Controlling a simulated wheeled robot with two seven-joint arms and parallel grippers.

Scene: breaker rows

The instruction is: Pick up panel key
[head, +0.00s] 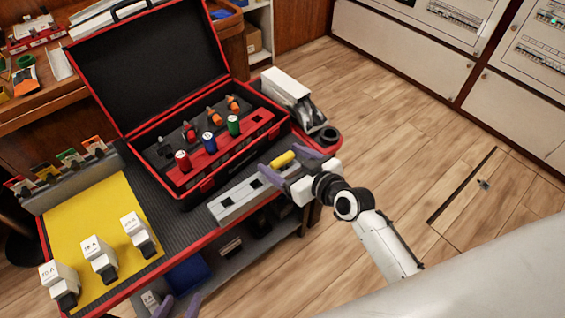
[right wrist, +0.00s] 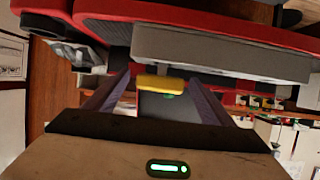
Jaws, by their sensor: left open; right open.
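A small yellow piece, apparently the panel key (head: 283,159), stands at the right end of the grey holder block (head: 238,202) on the table's front part. My right gripper (head: 279,156) is open, with its purple fingers on either side of the yellow piece. In the right wrist view the yellow piece (right wrist: 160,82) shows between the open fingertips (right wrist: 158,74), with gaps on both sides. The key's lower part is hidden. My left gripper (head: 178,304) is open and empty at the bottom edge of the head view, apart from the table.
An open red-and-black case (head: 205,190) with screwdrivers and coloured cylinders stands behind the holder. A yellow mat (head: 85,215) with white breakers lies at left. A white box (head: 287,86) and a dark round cup (head: 329,136) are at the right corner.

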